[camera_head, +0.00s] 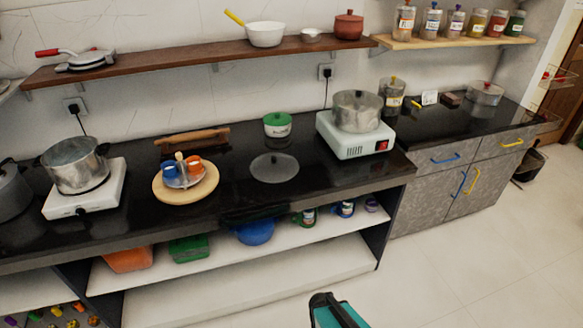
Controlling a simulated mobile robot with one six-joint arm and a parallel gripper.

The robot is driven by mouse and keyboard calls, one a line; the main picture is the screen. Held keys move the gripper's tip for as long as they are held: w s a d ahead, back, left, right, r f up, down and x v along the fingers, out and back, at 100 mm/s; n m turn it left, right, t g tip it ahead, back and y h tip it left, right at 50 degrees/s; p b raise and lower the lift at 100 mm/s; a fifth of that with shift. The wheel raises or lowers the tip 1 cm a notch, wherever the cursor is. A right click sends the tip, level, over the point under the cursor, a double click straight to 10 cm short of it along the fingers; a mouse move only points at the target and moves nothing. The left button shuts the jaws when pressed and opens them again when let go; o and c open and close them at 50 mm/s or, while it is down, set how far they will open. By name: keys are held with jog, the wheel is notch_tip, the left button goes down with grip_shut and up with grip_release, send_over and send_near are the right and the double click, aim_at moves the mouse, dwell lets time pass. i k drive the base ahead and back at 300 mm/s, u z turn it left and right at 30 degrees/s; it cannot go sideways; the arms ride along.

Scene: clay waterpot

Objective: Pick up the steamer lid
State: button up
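A flat, round grey lid (274,168), which looks like the steamer lid, lies on the black countertop (235,190). It sits near the middle of the counter, to the left of the right-hand stove. A teal and black part of my arm shows at the bottom edge of the head view, well below and in front of the counter. No gripper fingers show, and nothing of mine touches the lid.
A metal pot (357,112) stands on a pale stove (350,145) right of the lid. A green-lidded pot (277,124) stands behind it. A wooden board (186,186) with small items is to the left. A shelf (200,58) runs above.

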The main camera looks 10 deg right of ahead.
aim_at(274, 166)
jog(key=z, duration=0.05)
jog(key=k, duration=0.55)
jog(key=u, duration=0.3)
jog(key=i, duration=0.95)
jog(key=u, duration=0.7)
